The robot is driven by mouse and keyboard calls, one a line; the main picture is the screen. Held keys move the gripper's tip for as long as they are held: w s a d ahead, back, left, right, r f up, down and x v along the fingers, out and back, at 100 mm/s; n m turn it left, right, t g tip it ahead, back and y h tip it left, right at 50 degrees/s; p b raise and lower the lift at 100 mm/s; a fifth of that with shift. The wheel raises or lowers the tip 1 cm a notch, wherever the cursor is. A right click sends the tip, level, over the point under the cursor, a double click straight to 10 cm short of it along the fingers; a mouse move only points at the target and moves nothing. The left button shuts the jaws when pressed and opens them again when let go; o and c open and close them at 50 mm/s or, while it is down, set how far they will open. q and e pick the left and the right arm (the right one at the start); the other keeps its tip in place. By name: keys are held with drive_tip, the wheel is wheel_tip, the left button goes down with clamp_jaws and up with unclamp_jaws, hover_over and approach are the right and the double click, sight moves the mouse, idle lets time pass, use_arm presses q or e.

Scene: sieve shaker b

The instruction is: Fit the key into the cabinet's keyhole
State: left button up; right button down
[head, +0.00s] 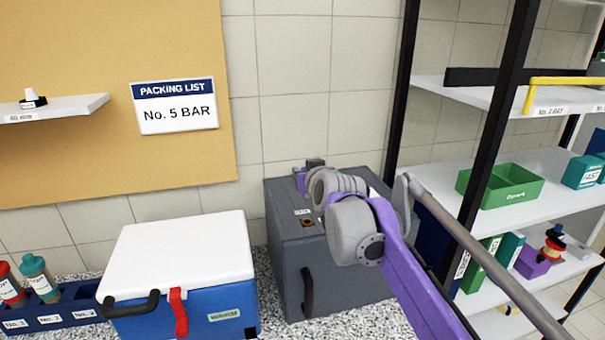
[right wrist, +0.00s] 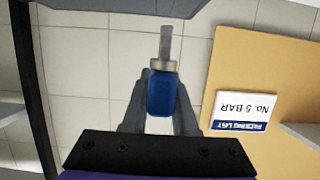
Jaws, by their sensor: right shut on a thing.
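The key (right wrist: 162,92) has a blue grip and a grey metal shaft that points up in the right wrist view. My right gripper (right wrist: 160,105) is shut on its blue grip. In the head view the right arm reaches over the dark grey cabinet (head: 285,265), and its wrist hides the fingers and the key. A small brass-coloured fitting (head: 307,222), which looks like the keyhole, shows on the cabinet's top near the front. The key is apart from it as far as I can see. My left gripper is not in view.
A blue cooler box (head: 180,270) with a white lid stands left of the cabinet. A shelf rack (head: 495,190) with a green bin (head: 505,185) stands right. A packing list sign (head: 175,105) reading "No. 5 BAR" hangs on the board behind.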

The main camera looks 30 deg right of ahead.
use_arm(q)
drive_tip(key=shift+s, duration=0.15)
use_arm(e)
drive_tip(key=shift+s, duration=0.2)
drive_tip(key=b, duration=0.2)
hover_over(304, 216)
drive_tip(key=shift+s+f, duration=0.1)
drive_tip(key=shift+f, duration=2.75)
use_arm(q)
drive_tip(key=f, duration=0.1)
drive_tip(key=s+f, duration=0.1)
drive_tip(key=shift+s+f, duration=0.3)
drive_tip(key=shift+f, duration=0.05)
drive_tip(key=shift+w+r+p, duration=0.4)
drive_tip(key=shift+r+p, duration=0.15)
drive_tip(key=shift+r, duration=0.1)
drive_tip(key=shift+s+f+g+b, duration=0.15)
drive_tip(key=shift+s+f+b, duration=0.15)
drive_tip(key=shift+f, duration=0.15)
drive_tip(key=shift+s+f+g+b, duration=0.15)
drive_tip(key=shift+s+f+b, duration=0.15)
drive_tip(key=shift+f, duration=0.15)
use_arm(e)
drive_tip(key=shift+f, duration=1.85)
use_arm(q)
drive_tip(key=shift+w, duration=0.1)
use_arm(e)
drive_tip(key=c, duration=0.6)
unclamp_jaws()
